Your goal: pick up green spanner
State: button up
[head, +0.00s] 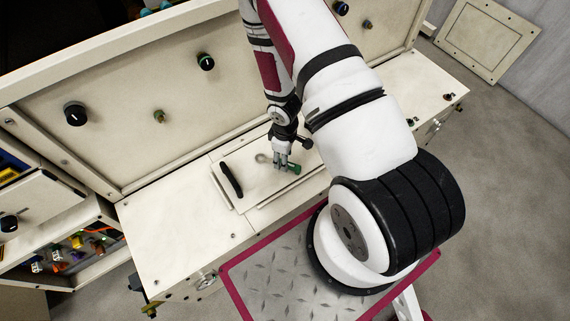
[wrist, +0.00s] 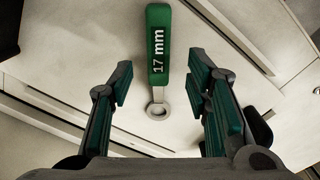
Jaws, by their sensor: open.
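The green spanner (wrist: 157,55) lies on a pale panel in the wrist view, its green handle marked "17 mm" and its grey ring end toward my gripper. My gripper (wrist: 160,88) is open, with one finger on each side of the spanner and clear space between. In the head view the green spanner (head: 293,168) shows its handle end just right of my gripper (head: 282,165), and its ring shows to the left of the fingers. The fingers hide its middle. I cannot tell the exact height of the fingers above the panel.
The spanner lies on a raised cream lid (head: 262,196) with a black handle (head: 231,180) standing at its left. A cream wall with black knobs (head: 75,113) rises behind. Open shelves with coloured items (head: 75,240) are at the left. The bench top (head: 180,225) left of the lid is clear.

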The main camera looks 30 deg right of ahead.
jog(key=shift+w+d+f, duration=0.1)
jog(key=shift+f, duration=2)
grip_shut()
